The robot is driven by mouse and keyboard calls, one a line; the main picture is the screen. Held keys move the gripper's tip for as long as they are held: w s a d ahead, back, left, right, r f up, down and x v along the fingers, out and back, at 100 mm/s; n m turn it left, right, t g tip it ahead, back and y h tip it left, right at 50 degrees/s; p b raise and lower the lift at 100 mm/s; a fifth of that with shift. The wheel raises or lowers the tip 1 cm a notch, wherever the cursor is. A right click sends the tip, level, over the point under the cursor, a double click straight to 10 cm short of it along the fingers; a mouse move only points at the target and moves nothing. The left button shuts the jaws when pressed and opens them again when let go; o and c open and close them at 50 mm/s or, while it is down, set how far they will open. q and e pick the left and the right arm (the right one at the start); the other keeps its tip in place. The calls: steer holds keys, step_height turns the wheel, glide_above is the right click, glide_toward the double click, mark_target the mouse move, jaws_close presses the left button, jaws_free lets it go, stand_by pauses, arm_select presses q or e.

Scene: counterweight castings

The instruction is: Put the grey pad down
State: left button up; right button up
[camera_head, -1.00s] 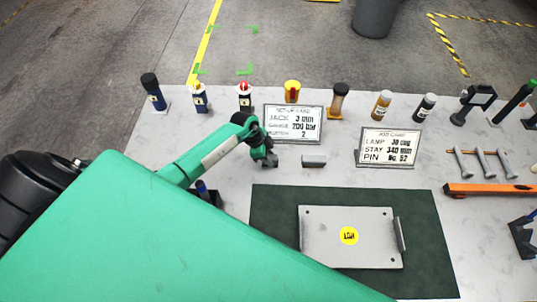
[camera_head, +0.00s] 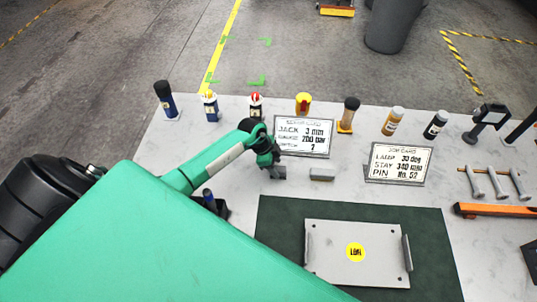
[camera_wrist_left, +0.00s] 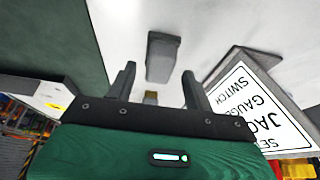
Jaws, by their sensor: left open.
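The grey pad (camera_head: 321,174) is a small grey block. It lies on the pale tabletop, between the dark green mat and the cards. My left gripper (camera_head: 274,168) is just left of it in the head view, low near the table and apart from it. In the left wrist view the open fingers (camera_wrist_left: 157,78) have a gap between them, and the pad (camera_wrist_left: 163,57) lies beyond their tips. My left arm hides part of the table. My right gripper is not in view.
The JACK card (camera_head: 303,136) stands close behind the left gripper, and a second card (camera_head: 400,162) is to the right. A plate (camera_head: 330,265) with a yellow label lies on the green mat (camera_head: 290,212). Several bottles and tools line the back edge.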

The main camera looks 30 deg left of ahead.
arm_select(q)
steer(key=b+v, duration=0.2)
steer(key=v, duration=0.8)
steer(key=shift+r+b, duration=0.15)
steer(key=shift+b, duration=0.15)
